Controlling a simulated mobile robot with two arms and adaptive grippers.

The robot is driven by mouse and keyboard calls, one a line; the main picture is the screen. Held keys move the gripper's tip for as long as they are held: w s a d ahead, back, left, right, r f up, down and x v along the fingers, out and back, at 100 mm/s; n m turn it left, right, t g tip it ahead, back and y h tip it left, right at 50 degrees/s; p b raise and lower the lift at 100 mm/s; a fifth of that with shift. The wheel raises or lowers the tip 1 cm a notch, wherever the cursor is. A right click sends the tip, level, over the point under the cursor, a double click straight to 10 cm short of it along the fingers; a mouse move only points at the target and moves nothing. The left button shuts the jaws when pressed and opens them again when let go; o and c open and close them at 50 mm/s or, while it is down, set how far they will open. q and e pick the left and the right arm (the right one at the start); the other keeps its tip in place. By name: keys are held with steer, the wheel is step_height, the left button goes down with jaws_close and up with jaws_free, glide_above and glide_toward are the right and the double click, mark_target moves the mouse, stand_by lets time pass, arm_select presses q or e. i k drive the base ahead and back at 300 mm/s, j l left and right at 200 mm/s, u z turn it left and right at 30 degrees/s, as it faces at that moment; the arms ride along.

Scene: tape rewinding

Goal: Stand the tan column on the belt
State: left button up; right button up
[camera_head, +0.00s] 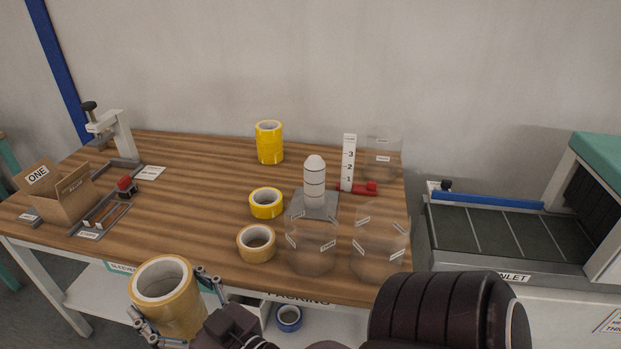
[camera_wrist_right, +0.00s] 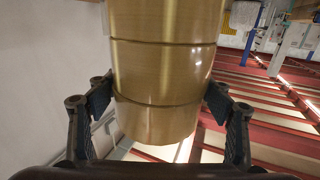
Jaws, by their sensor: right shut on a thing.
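The tan column (camera_head: 176,310) is a stack of wide tan tape rolls, with its hollow top facing up in the head view. My right gripper (camera_head: 167,292) is shut on it, one finger on each side, in front of the table's front edge. In the right wrist view, the column (camera_wrist_right: 162,72) fills the middle between the fingers (camera_wrist_right: 158,95), with seams between its rolls. The belt (camera_head: 500,228) is dark with pale cross lines, at the far right by the INLET label. The column is well left of the belt and apart from it. My left gripper is not in view.
A wooden table (camera_head: 200,210) holds a yellow stack (camera_head: 269,143), a yellow roll (camera_head: 266,203), a tan roll (camera_head: 256,244), a white column (camera_head: 314,183), clear cylinders (camera_head: 380,245) and a cardboard box (camera_head: 68,195). A blue rail (camera_head: 490,200) edges the belt's back; the belt surface is clear.

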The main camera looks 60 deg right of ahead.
mark_target(493, 230)
steer(key=k+l, duration=0.7)
steer(key=k, duration=0.25)
steer(key=j+z, duration=0.05)
